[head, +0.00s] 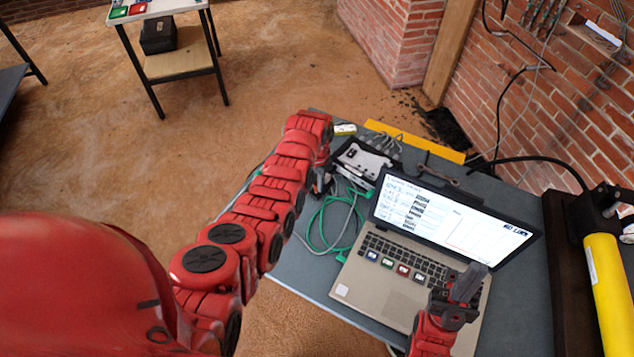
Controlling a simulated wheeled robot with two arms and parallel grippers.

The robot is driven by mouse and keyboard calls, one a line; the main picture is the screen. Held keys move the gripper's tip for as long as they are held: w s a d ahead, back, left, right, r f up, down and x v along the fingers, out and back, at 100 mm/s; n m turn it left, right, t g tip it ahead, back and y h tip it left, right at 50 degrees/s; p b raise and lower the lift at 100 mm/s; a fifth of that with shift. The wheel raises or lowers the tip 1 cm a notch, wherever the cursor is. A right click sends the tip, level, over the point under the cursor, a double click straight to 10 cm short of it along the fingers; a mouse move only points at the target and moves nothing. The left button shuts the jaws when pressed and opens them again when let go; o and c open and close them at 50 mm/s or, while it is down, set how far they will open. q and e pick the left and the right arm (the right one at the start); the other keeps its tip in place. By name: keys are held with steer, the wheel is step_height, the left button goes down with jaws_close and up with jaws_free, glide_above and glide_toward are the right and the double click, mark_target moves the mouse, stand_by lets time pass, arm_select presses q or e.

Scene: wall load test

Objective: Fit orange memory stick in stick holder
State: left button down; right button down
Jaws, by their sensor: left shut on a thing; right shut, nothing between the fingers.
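My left arm reaches in from the left over the bench, and its gripper (320,184) points down at the far end. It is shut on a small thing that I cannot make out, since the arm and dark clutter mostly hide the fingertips. My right gripper (465,287) is shut and empty above the right side of the laptop keyboard. I cannot pick out the orange memory stick or the stick holder with certainty. Several small coloured squares (403,270) lie in a row along the front of the laptop keyboard.
An open laptop (360,283) stands on the grey bench (312,283). A yellow cylinder (607,290) stands right. A small side table (180,64) stands far left.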

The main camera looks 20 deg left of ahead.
arm_select(q)
steer(key=shift+f+b, duration=0.25)
steer(key=shift+b, duration=0.05)
stand_by(0.4)
steer(key=c, duration=0.7)
jaws_free()
steer(key=c, duration=0.3)
steer(key=shift+c, duration=0.2)
steer(key=shift+r, duration=0.15)
steer(key=shift+r+p, duration=0.85)
steer(key=shift+r, duration=0.3)
steer(key=shift+r+p, duration=0.95)
steer(key=shift+r, duration=1.3)
